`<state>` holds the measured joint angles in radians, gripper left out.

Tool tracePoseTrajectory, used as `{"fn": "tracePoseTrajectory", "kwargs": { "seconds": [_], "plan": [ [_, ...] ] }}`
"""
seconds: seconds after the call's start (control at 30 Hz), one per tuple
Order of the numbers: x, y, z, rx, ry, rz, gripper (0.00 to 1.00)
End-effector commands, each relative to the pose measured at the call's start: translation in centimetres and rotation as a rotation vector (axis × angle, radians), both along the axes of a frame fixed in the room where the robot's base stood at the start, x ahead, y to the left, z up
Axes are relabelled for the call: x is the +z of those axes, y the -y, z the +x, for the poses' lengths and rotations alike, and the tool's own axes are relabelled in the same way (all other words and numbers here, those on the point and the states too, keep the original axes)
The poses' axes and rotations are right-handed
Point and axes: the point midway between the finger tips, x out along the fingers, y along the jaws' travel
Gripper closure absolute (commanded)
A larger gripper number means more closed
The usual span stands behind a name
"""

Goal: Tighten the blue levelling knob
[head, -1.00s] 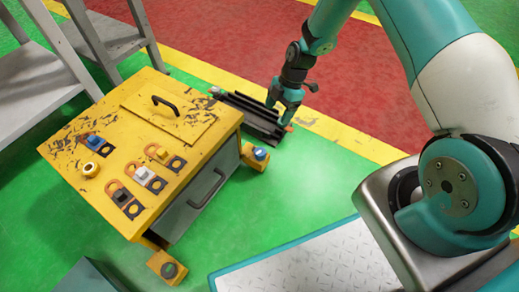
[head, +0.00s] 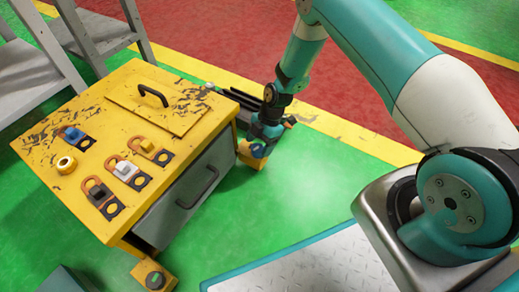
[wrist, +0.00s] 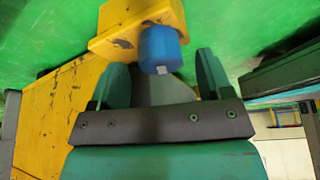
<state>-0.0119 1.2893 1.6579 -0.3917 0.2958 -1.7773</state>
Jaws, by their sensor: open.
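The blue levelling knob (wrist: 160,48) sits on a yellow, chipped bracket (wrist: 135,22) in the wrist view, a small pale tab on its near end. In the head view the knob (head: 257,151) is on the yellow foot bracket at the cabinet's right corner, partly covered by my gripper. My gripper (wrist: 162,75) is open, with one teal finger on each side below the knob in the wrist view. The knob lies just beyond the gap between the fingertips. I cannot tell whether either finger touches it. In the head view my gripper (head: 264,138) is low beside the bracket.
The yellow cabinet (head: 115,150) stands at left, with a grey drawer (head: 190,190) facing me. Another foot bracket with a green knob (head: 155,280) is at its near corner. Dark rails (head: 245,100) lie behind my gripper. Green floor at right of the cabinet is clear.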

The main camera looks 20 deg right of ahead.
Motion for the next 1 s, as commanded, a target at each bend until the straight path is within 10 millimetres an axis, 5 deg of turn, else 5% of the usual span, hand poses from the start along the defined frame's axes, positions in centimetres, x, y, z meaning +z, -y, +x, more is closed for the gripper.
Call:
{"fn": "tracePoseTrajectory", "kwargs": {
  "seconds": [0.4,0.63,1.0],
  "plan": [
    [-0.92,-0.34,-0.07,-0.002,0.001,0.0,0.28],
    [-0.91,-0.33,-0.06,-0.002,0.001,0.0,0.76],
    [-0.72,-0.18,0.02,-0.046,0.004,-0.002,0.78]
  ]
}}
